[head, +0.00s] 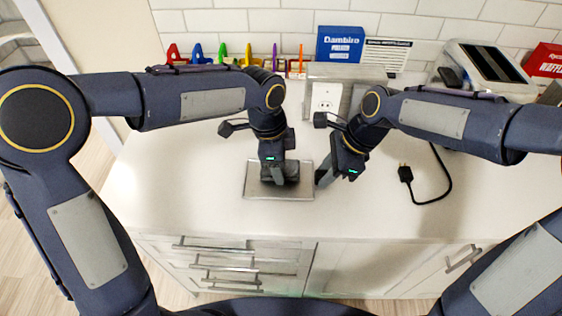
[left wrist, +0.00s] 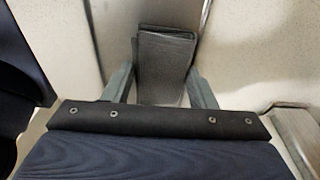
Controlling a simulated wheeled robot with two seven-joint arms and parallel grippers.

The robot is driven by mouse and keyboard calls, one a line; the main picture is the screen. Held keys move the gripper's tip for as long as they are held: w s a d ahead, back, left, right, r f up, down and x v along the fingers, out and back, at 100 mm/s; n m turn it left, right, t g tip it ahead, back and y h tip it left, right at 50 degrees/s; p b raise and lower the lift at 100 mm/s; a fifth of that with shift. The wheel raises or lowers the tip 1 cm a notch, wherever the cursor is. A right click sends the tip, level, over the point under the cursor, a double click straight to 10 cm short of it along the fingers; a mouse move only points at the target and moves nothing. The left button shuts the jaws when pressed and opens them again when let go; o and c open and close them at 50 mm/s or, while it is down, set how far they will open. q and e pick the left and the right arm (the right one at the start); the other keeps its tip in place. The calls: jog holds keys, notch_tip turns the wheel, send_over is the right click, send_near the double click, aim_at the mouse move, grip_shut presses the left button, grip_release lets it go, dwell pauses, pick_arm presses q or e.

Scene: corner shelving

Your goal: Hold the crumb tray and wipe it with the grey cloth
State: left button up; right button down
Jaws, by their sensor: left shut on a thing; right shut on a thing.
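The crumb tray (head: 254,187) is a flat grey metal sheet lying on the white counter in the head view. My left gripper (head: 280,176) points down over the tray and is shut on the grey cloth. The cloth (left wrist: 165,62) shows as a dark folded pad between its two fingers in the left wrist view. In the head view the gripper partly hides the cloth, low over the tray; I cannot tell whether they touch. My right gripper (head: 321,180) is shut at the tray's right edge, which its fingers partly hide.
A black plug and cord (head: 406,174) lie to the right. Colored letter-like items, a blue box (head: 340,44), a toaster-like appliance (head: 487,66) and a red box (head: 545,60) line the back. The counter's left part is clear.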

pick_arm(q)
notch_tip(320, 180, up, 11)
dwell(0.8)
pick_arm(e)
jog(key=c, duration=1.1)
grip_release()
pick_arm(q)
jog(key=shift+f, duration=0.1)
pick_arm(e)
jog(key=shift+r, duration=0.1)
jog(key=v, duration=1.2)
